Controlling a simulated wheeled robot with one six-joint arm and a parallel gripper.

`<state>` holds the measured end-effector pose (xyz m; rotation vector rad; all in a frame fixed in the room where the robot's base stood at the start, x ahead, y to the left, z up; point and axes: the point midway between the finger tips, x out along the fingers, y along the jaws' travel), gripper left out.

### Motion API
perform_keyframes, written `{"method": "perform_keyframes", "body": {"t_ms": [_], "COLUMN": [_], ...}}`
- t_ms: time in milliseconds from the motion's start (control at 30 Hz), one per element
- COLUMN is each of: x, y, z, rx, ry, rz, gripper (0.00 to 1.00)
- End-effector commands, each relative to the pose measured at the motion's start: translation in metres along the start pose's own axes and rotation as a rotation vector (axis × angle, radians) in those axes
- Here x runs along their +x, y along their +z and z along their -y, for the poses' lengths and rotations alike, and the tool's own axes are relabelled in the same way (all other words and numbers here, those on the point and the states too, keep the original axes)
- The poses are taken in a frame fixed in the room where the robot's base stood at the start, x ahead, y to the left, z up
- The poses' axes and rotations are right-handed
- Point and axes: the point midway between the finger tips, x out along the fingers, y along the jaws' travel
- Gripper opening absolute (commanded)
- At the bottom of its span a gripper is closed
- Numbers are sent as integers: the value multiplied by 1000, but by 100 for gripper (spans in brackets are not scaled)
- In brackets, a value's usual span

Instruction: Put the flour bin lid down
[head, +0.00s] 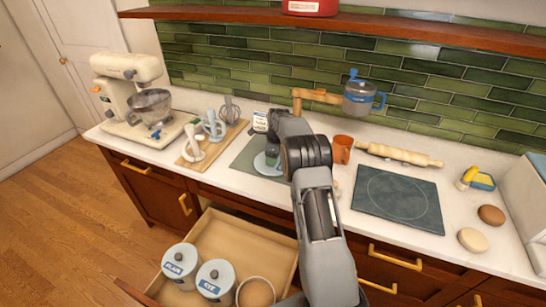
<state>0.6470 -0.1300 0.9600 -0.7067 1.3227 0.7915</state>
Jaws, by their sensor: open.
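A pale round lid (261,166) lies on the grey-green mat (241,162) on the counter, left of my arm. My gripper (273,156) is low over the lid and is open. The arm and wrist partly cover the gripper, so I cannot tell whether its fingers touch the lid. In the open drawer below, a round bin (256,292) has no lid and shows tan flour inside. Two lidded bins stand beside it, marked PLAIN (181,266) and RYE (216,283).
A stand mixer (130,90) and a wooden board (211,146) with utensils are left. An orange mug (342,149), rolling pin (400,155) and dark slab (397,199) are right. A blue jug (360,98) hangs behind. The open drawer (238,241) juts out.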

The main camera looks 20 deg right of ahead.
Motion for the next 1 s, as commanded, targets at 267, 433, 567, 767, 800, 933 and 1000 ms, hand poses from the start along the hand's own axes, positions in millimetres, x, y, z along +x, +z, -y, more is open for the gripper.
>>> {"method": "perform_keyframes", "body": {"t_ms": [267, 433, 567, 767, 800, 933, 1000], "x": [-7, -33, -59, -94, -100, -114, -120], "y": [0, 0, 1, 1, 1, 1, 1], "z": [0, 1, 1, 0, 0, 0, -1], "rx": [0, 0, 0, -1, -1, 0, -10], "ry": [-1, -5, -5, -4, -2, -1, -3], "rz": [1, 2, 2, 1, 1, 1, 1], "gripper": [58, 58, 58, 58, 58, 58, 58]}}
